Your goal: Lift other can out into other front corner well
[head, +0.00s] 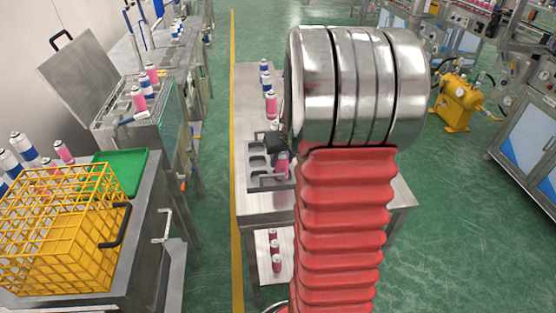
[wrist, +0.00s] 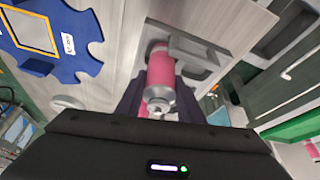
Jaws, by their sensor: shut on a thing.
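A pink can (wrist: 160,72) with a silver top is between the dark fingers of my gripper (wrist: 158,98) in the wrist view. The gripper is shut on it. The can's far end is beside the grey tray (wrist: 196,54); I cannot tell whether it is clear of it. In the head view the grey tray (head: 266,184) with dark empty wells lies on the steel table, partly hidden by my arm. A pink can (head: 282,166) shows at its right side, seemingly the held one. My gripper is mostly hidden there.
Several pink and blue-banded cans (head: 270,104) stand behind the tray on the table (head: 246,84). A blue toothed plate (wrist: 62,38) lies upper left in the wrist view.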

